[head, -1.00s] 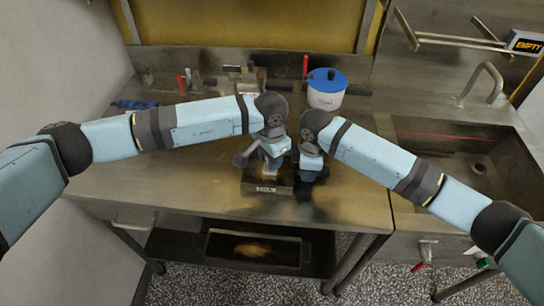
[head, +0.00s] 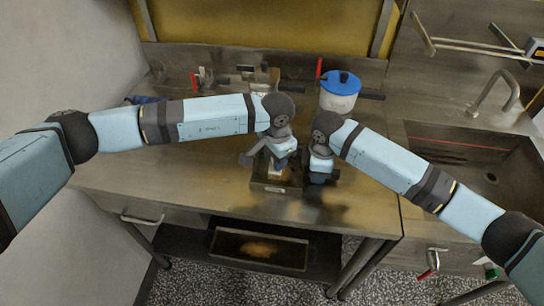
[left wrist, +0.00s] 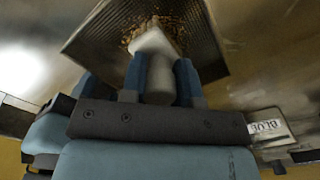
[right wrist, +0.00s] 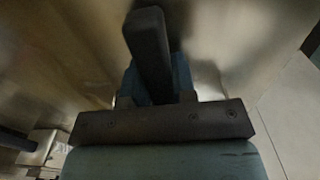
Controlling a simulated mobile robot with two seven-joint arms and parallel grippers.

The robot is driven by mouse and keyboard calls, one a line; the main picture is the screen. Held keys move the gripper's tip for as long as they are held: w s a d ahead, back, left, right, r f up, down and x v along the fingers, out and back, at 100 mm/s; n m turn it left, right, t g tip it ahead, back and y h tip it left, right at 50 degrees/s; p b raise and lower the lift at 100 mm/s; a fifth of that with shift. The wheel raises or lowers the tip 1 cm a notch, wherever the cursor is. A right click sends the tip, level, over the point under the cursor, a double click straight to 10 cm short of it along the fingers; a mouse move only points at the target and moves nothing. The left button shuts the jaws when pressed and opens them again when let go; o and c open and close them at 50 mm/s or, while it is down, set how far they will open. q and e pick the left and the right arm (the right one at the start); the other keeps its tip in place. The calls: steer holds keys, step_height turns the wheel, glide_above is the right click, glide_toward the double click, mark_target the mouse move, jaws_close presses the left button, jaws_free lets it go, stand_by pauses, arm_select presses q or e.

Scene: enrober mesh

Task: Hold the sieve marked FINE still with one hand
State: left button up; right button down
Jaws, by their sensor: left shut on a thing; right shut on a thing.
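The sieve (head: 262,187) is a dark square frame on the steel bench. Its front label is too small to read. In the left wrist view the sieve (left wrist: 207,45) has ribbed walls, with brown bits inside. My left gripper (left wrist: 160,75) is shut on a tool with a grey handle and pale head (left wrist: 152,42), which reaches over the bits; contact is unclear. In the head view my left gripper (head: 276,163) is above the sieve. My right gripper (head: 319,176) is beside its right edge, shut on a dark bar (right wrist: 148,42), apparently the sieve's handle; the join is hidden.
A white pot with a blue lid (head: 341,82) stands at the back right of the bench. A sink (head: 470,165) is to the right. A dark tray (head: 222,245) with brown material sits on the shelf below. The bench front is clear.

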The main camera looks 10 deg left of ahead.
arm_select(q)
steer(key=shift+d+r, duration=0.15)
steer(key=shift+d, duration=1.15)
steer(key=shift+a, duration=2.1)
steer(key=shift+d, duration=1)
steer(key=shift+s+d, duration=0.1)
steer(key=shift+d, duration=1)
steer(key=shift+a+f, duration=0.2)
steer(key=shift+a, duration=1.95)
steer(key=shift+r, duration=3.05)
steer(key=shift+d, duration=0.1)
